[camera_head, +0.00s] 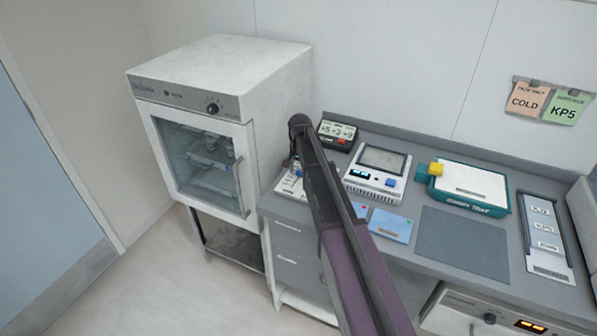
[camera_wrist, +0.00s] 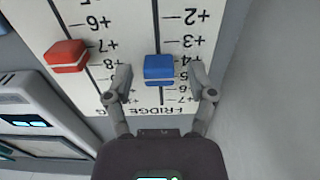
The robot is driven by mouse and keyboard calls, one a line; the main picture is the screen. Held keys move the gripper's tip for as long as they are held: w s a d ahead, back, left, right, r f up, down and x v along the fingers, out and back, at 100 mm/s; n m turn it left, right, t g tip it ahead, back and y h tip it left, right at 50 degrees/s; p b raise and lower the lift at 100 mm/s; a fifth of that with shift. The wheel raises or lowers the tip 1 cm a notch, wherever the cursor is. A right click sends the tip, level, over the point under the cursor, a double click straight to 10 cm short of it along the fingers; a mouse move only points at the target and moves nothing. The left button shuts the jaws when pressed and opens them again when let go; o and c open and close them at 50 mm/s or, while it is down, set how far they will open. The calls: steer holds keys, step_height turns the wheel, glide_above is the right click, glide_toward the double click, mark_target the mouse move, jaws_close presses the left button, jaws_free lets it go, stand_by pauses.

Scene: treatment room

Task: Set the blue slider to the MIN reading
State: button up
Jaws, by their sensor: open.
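The blue slider (camera_wrist: 158,68) sits on a white scale panel (camera_wrist: 115,15) in the wrist view, on a track labelled FRIDGE. The numbers appear upside down, and the slider lies near the +4 mark; its exact reading is unclear. My gripper (camera_wrist: 161,77) is open, with one finger on each side of the blue slider and a visible gap to each. In the head view my arm partly hides the panel (camera_head: 291,188). A small display (camera_head: 337,131) behind it shows figures resembling +5, +3, +9; no MIN label is legible.
A red slider (camera_wrist: 67,56) sits on the neighbouring track. A grey device (camera_head: 377,174) with a screen stands close to the panel. A glass-door fridge (camera_head: 245,85) stands left of the counter. A teal tray (camera_head: 504,207) and a grey mat (camera_head: 462,243) lie further right.

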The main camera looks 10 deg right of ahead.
jaws_close()
steer(key=shift+s+a, duration=0.65)
steer(key=shift+s, duration=0.2)
jaws_free()
steer(key=shift+w, duration=0.1)
steer(key=shift+r, duration=0.1)
